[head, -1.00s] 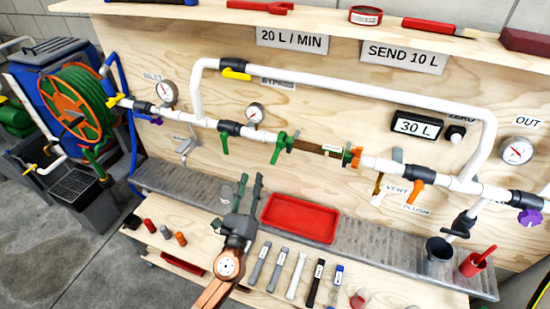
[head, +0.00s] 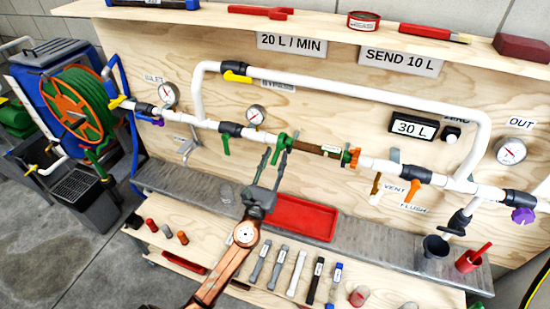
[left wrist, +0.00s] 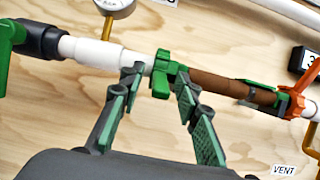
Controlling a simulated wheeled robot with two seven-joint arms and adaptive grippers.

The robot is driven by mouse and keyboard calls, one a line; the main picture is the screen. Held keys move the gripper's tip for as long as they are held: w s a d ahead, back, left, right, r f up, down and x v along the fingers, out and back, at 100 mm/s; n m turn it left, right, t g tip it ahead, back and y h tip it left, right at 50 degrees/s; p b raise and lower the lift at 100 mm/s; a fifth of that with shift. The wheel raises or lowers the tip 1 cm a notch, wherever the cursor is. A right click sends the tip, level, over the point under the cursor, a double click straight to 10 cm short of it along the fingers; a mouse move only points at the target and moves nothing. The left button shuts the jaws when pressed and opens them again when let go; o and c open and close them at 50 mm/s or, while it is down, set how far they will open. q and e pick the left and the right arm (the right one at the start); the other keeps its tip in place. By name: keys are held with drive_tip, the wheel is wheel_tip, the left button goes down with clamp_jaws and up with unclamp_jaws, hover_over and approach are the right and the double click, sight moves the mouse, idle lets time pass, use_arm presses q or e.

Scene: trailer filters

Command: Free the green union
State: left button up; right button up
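The green union (head: 281,142) sits on the white pipe at the left end of a brown filter cartridge (head: 318,149). In the left wrist view the green union (left wrist: 162,74) has a raised tab, and the brown cartridge (left wrist: 214,86) runs to its right. An orange union (head: 352,157) is at the cartridge's other end. My left gripper (head: 277,152) is open just in front of the green union. In the left wrist view its green-padded fingertips (left wrist: 157,77) are on either side of the union; I cannot tell whether they touch it. My right gripper is not in view.
A red tray (head: 303,219) lies on the ledge below the pipe. Several tools and a display reading 30 L (head: 414,127) are nearby. A green-handled valve (head: 226,144) is left of the union, and a gauge (head: 255,117) is above the pipe.

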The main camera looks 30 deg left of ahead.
use_arm(q)
drive_tip(key=shift+c, duration=0.5)
clamp_jaws()
